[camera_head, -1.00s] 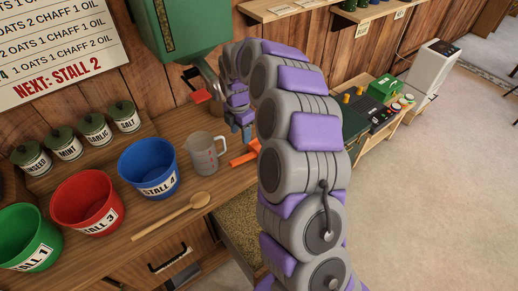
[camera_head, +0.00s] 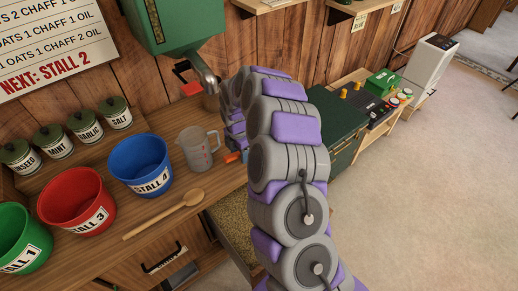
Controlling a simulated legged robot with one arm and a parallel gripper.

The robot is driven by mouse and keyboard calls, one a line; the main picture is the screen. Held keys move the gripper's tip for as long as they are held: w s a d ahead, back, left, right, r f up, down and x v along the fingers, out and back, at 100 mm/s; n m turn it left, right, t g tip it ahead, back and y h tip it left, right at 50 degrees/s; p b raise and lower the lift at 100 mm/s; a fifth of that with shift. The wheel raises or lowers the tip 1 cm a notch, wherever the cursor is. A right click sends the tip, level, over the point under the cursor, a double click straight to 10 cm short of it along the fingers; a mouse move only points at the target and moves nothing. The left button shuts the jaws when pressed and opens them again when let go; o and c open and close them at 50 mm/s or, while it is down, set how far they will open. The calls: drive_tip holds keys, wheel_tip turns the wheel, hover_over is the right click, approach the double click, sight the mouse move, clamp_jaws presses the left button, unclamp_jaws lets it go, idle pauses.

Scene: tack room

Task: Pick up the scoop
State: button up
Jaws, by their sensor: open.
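An orange piece (camera_head: 232,158), which looks like part of the scoop, shows on the counter just right of the clear measuring jug. My arm hides most of it, so I cannot tell its full shape.
The measuring jug (camera_head: 197,148) stands close left of my gripper. A wooden spoon (camera_head: 165,214) lies in front. Blue (camera_head: 140,160), red (camera_head: 72,200) and green (camera_head: 20,238) buckets line the counter (camera_head: 120,222). A green dispenser (camera_head: 170,22) hangs above.

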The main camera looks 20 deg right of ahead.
drive_tip(key=shift+f, duration=0.95)
drive_tip(key=shift+a+f, duration=0.25)
drive_tip(key=shift+f, duration=0.05)
drive_tip(key=shift+a, duration=0.1)
drive_tip(key=shift+c, duration=0.3)
drive_tip(key=shift+d, duration=0.2)
drive_tip(key=c, duration=0.6)
clamp_jaws()
drive_tip(key=shift+a+r, duration=0.1)
drive_tip(key=shift+r+p, duration=0.55)
drive_tip(key=shift+r, duration=1.25)
drive_tip(key=s+d+r+p, duration=0.1)
drive_tip(key=s+p, duration=0.1)
drive_tip(key=s, duration=1.4)
drive_tip(key=shift+d+r+p, duration=0.2)
drive_tip(key=shift+p, duration=0.15)
